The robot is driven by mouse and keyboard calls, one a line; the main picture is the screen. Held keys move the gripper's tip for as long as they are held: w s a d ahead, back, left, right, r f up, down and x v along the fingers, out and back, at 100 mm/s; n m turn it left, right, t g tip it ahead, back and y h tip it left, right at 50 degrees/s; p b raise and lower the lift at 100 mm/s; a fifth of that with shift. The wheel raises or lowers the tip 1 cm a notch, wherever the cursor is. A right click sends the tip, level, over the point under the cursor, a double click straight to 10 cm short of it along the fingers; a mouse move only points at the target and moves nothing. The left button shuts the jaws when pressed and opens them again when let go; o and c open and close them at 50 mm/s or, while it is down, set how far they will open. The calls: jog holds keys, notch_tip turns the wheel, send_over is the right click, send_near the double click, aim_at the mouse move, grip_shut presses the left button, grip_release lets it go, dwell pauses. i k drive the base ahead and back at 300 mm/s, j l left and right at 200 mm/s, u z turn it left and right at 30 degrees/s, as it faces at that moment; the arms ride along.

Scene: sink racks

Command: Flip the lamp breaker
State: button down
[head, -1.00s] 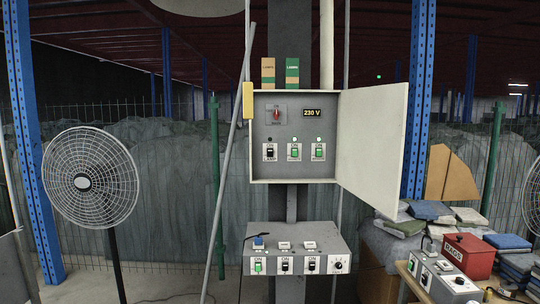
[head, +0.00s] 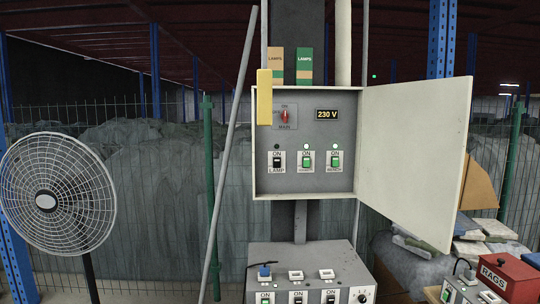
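The lamp breaker (head: 277,161) is a dark switch on a white plate marked LAMP, at the lower left inside the open grey breaker box (head: 305,192). The small indicator above it is dark. Two other breakers, a middle one (head: 307,160) and a right one marked BENCH (head: 335,160), have green switches with lit green indicators. A red main switch (head: 285,115) and a display reading 230 V (head: 327,114) sit above them. My gripper is not in view.
The box's door (head: 412,150) stands open to the right. A yellow block (head: 264,97) hangs at the box's upper left edge, beside a leaning grey pole (head: 228,150). A switch console (head: 310,260) stands below. A fan (head: 60,190) is at the left.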

aim_at(277, 160)
jog(key=i+j, duration=0.15)
jog(key=i, duration=0.25)
jog(key=i+j, duration=0.15)
jog(key=i, duration=0.25)
jog(key=i+j, duration=0.2)
jog(key=i, duration=0.25)
